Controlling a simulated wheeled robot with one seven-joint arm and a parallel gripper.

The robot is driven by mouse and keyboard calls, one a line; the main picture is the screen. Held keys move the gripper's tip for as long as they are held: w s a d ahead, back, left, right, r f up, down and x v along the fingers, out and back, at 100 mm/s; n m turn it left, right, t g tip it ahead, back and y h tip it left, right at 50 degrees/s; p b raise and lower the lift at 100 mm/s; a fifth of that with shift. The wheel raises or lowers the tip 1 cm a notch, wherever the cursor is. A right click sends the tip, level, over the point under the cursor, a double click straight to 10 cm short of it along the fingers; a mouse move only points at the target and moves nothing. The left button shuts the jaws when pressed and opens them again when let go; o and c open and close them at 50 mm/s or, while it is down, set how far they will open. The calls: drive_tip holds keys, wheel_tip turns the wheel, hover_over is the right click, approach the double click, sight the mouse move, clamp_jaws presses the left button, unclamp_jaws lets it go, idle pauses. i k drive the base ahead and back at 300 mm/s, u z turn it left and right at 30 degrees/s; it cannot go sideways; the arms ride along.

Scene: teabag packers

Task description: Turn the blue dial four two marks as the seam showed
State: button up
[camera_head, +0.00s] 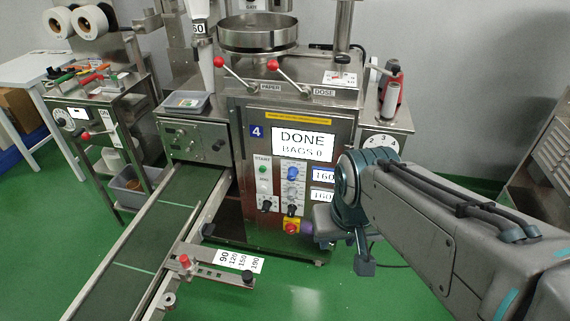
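The blue dial (293,173) is on the front panel of the steel machine (252,130) marked 4, below its white screen (304,145) reading DONE and BAGS 0. Its marks are too small to read. Two small displays (323,175) beside it look like 160. My arm reaches in from the right, and its wrist is right of the panel, apart from the dial. A blue-grey end piece, seemingly part of my gripper (364,264), hangs below the wrist. The fingers are not clear, and I cannot see whether they are open or shut.
Below the dial are black knobs (290,210) and a red button on yellow (292,227). Two red-knobbed levers (273,65) stick out above the screen. A green conveyor (150,240) with a scale rail (215,265) runs at front left. Green floor is open at front centre.

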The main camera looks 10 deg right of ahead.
sight(293, 170)
drive_tip(key=z, duration=0.25)
drive_tip(key=k, duration=0.2)
drive_tip(key=u, duration=0.55)
drive_tip(key=i, duration=0.55)
drive_tip(key=z, duration=1.45)
